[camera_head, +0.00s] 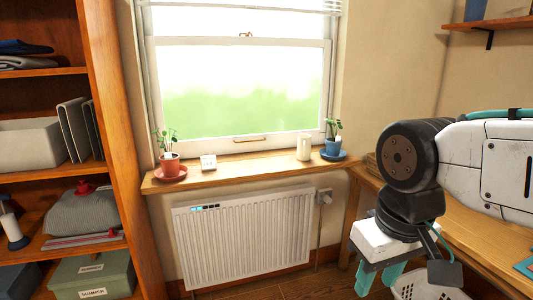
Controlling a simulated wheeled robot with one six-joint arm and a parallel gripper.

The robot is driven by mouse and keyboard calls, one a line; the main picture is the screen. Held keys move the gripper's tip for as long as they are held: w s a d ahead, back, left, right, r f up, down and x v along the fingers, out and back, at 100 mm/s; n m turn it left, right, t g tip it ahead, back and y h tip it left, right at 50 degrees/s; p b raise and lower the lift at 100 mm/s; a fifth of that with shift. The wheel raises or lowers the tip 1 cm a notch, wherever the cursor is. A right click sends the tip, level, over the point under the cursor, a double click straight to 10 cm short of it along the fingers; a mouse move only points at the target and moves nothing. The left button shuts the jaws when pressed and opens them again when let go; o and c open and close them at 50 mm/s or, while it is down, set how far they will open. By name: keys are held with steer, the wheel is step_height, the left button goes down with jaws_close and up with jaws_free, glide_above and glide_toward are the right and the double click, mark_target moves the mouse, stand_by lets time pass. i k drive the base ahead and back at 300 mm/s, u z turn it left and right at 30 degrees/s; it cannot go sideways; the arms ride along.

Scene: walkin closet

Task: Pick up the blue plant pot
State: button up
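The blue plant pot (333,147) stands upright on a blue saucer (334,156) at the right end of the wooden window sill, with a green plant in it. My gripper (377,280) hangs at the lower right, pointing down, lower in the picture than the pot and to its right. Its two teal fingers are apart, with nothing visible between them. The gripper is clear of the pot.
A cream candle-like cylinder (304,147) stands just left of the pot. A terracotta pot (170,166) and small white box (208,162) are further left on the sill (250,165). A radiator (245,240) is below; a wooden desk (460,235) is right.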

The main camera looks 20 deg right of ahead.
mark_target(333, 145)
steer(key=z, duration=0.55)
steer(key=i, duration=0.55)
steer(key=z, duration=0.4)
steer(key=i, duration=1.6)
steer(key=u, duration=1.25)
steer(key=i, duration=0.35)
steer(key=u, duration=0.2)
